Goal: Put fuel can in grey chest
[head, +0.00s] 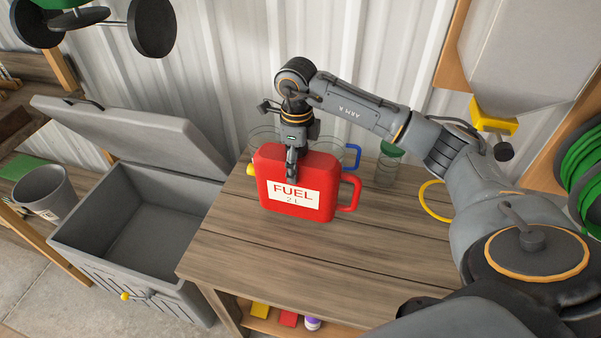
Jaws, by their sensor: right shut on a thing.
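The red fuel can (322,168), with a white FUEL label, a red side handle and a yellow cap at its left, is upright at the wooden table (270,258). I cannot tell whether its base touches the tabletop. My right gripper (292,165) comes down from above and is shut on the can's upper part. The grey chest (100,215) stands on the floor left of the table. Its lid (135,125) is raised, and the visible inside is empty. My left gripper is not in view.
Clear jars, one with a green lid (391,150), stand at the table's back beside a blue handle (352,155). A yellow ring (433,201) lies at the right. A grey bucket (45,193) is left of the chest. The table's front is clear.

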